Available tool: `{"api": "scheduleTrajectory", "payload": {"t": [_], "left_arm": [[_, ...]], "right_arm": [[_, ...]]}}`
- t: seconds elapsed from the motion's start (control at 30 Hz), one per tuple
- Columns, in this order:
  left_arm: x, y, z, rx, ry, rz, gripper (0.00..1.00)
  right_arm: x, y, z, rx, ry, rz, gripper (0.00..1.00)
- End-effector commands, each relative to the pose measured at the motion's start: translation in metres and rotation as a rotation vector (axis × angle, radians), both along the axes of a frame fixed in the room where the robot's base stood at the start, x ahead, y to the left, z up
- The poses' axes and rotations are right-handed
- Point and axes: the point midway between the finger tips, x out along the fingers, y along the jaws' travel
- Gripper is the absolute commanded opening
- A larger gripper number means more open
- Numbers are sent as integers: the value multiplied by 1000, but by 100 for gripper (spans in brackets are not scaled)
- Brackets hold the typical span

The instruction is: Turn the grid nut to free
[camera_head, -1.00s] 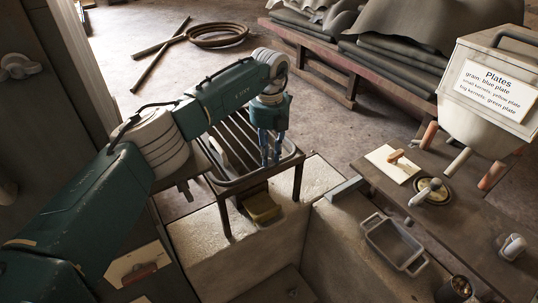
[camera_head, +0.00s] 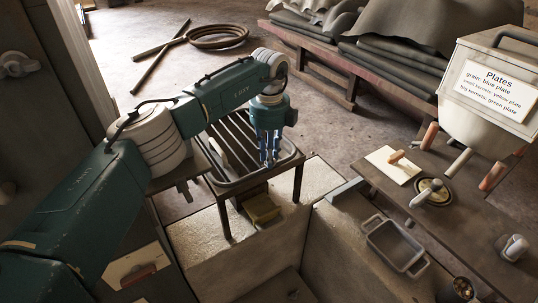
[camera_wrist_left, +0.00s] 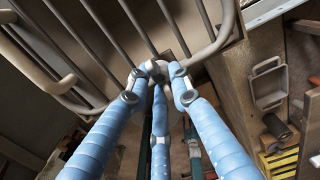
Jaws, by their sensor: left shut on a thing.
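My left gripper (camera_head: 270,158) points down at the front right part of the barred metal grid (camera_head: 232,150), which sits in a rounded frame on dark legs. In the left wrist view its blue fingers (camera_wrist_left: 157,75) close together around a small greyish piece, the grid nut (camera_wrist_left: 158,68), beside the grid frame's corner (camera_wrist_left: 215,42). The fingers cover most of the nut, so its shape and how far it is turned cannot be told. In the head view the nut is hidden behind the fingers. My right gripper is not in view.
A metal tray (camera_head: 394,244) lies below. A yellow block (camera_head: 262,208) sits under the grid.

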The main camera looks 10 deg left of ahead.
Motion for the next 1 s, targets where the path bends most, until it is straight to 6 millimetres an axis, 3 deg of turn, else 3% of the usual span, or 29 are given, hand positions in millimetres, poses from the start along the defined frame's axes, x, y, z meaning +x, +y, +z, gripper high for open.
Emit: {"api": "scheduleTrajectory", "payload": {"t": [0.43, 0.47, 0.53, 0.83, 1.0], "left_arm": [[2, -3, 3, -6, -10, 9, 0], [3, -2, 3, -6, -10, 9, 22], [2, -2, 3, -6, -10, 9, 36], [1, -1, 2, -2, -5, 9, 37], [2, -1, 19, -2, -8, 9, 37]], "right_arm": [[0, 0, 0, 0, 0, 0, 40], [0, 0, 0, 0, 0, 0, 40], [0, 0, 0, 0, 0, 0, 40], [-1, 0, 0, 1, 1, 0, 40], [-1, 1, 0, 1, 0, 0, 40]]}}
